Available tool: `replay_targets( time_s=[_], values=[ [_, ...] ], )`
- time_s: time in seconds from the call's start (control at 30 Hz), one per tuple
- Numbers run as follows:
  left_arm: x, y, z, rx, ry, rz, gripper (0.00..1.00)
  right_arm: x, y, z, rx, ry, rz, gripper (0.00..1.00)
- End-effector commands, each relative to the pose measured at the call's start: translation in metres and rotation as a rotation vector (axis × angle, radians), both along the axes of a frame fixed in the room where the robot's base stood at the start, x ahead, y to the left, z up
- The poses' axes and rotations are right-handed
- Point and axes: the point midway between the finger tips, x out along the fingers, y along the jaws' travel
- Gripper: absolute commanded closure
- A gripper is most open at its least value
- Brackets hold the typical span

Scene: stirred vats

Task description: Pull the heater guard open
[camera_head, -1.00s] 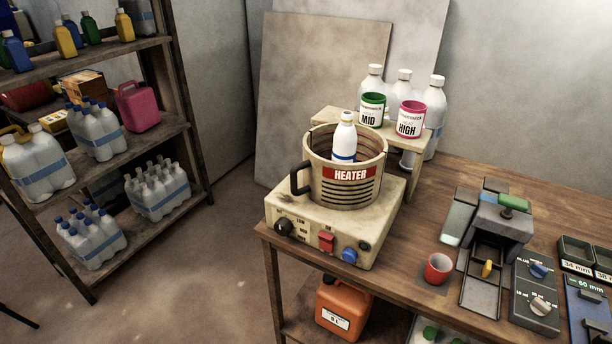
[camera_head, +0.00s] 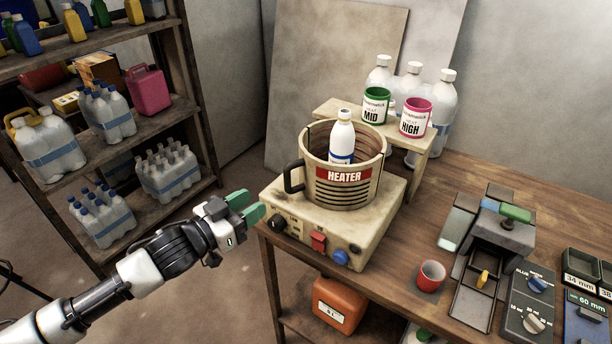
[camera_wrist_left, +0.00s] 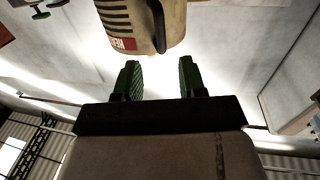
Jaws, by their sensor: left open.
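The heater guard (camera_head: 351,193) is a round cream wall with dark slots, a red HEATER label and a black handle (camera_head: 292,178) on its left side. It stands on the cream heater base (camera_head: 318,222) and looks closed around a white bottle (camera_head: 342,140). My left gripper (camera_head: 249,208) has green fingers and is open and empty, left of the base and a little below the handle. In the left wrist view the open fingers (camera_wrist_left: 160,80) point at the guard (camera_wrist_left: 130,22) and the handle (camera_wrist_left: 157,25), apart from both. My right gripper is not in view.
The base has a black knob (camera_head: 277,223), a red switch (camera_head: 318,241) and a blue button (camera_head: 340,257). A red cup (camera_head: 431,275) is at right. A shelf (camera_head: 200,130) stands at left, with open floor between.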

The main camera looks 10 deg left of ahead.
Motion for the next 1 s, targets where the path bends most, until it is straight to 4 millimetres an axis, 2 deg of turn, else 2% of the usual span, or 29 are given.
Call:
replay_targets(
  time_s=[0.17,0.6,0.8,1.0],
  values=[
    [0.012,-0.008,0.004,-0.005,-0.005,-0.003,0.59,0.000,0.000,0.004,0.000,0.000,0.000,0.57],
    [0.077,-0.047,0.004,-0.003,-0.004,-0.002,0.59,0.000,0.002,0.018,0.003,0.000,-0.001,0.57],
    [0.090,-0.055,0.002,-0.002,-0.003,-0.003,0.59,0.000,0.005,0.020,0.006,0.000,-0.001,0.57],
    [0.091,-0.057,0.001,-0.001,-0.003,-0.003,0.59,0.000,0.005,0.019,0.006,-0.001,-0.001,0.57]
  ],
)
